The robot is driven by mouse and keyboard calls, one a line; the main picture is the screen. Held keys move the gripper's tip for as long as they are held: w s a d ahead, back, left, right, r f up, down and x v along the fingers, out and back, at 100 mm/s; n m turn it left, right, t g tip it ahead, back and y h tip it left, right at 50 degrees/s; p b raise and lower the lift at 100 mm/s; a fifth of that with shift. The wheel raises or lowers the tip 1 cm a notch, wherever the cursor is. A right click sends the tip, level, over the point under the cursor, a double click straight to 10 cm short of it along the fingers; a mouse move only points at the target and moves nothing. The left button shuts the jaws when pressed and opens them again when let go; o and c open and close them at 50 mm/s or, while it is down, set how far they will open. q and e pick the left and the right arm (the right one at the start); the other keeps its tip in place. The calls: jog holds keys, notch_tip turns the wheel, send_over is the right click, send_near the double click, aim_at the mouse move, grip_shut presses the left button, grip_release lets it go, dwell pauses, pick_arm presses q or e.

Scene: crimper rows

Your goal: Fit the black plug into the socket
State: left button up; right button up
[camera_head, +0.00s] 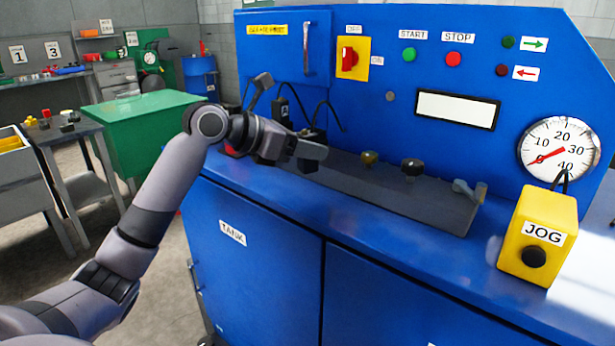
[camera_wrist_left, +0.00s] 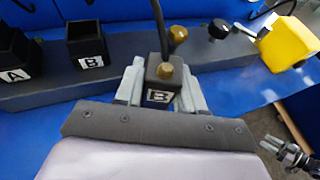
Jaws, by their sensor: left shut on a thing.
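My left gripper (camera_head: 316,148) is over the grey strip on the blue machine. In the left wrist view my left gripper (camera_wrist_left: 162,93) is shut on a black plug (camera_wrist_left: 161,76) with a white label that seems to read B. A cable rises from its top. To the left, two black open-topped sockets stand on the strip: socket A (camera_wrist_left: 12,58) and socket B (camera_wrist_left: 87,44). The held plug (camera_head: 313,133) is apart from both, to the right of socket B. A gripper-like part with pale fingers, perhaps my right gripper (camera_wrist_left: 278,149), shows at lower right; its opening is unclear.
The grey strip (camera_head: 420,198) also carries a brass knob (camera_head: 369,158), a black knob (camera_head: 412,167) and a grey lever (camera_head: 470,190). A yellow JOG box (camera_head: 520,258) stands right. The ledge in front is clear.

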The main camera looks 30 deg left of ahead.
aim_at(307, 173)
pick_arm(q)
jog(key=shift+f, duration=2.8)
jog(key=o, duration=1.1)
jog(key=shift+f, duration=0.15)
jog(key=shift+b, duration=0.3)
